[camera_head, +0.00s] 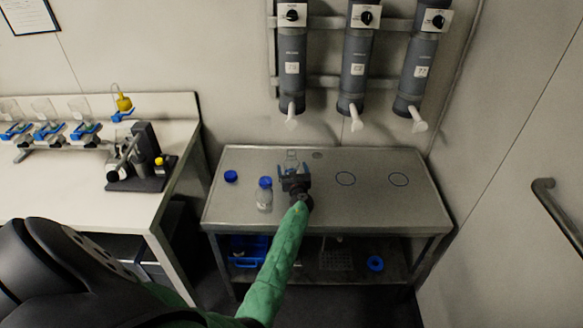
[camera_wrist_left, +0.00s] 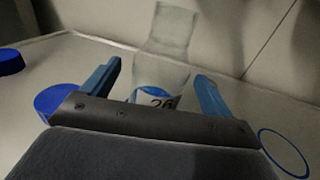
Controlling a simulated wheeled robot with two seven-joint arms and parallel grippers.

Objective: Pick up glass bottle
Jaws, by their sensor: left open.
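An open clear glass bottle (camera_head: 291,156) stands on the grey metal table, toward its back left. In the left wrist view the glass bottle (camera_wrist_left: 165,62) is upright, with a label reading about 26, and stands between two blue fingers. My left gripper (camera_head: 293,168) is open around it; in the wrist view the gripper (camera_wrist_left: 158,78) shows a gap on both sides of the glass. The bottle's lower part is hidden by the gripper body. A second clear bottle with a blue cap (camera_head: 264,195) stands just left of the gripper. My right gripper is not in view.
A loose blue cap (camera_head: 231,176) lies left on the metal table (camera_head: 370,212). Blue circles mark the clear right half. Several grey cylinders with white spouts (camera_head: 356,75) hang on the wall above. A white bench (camera_head: 100,195) with equipment stands at left.

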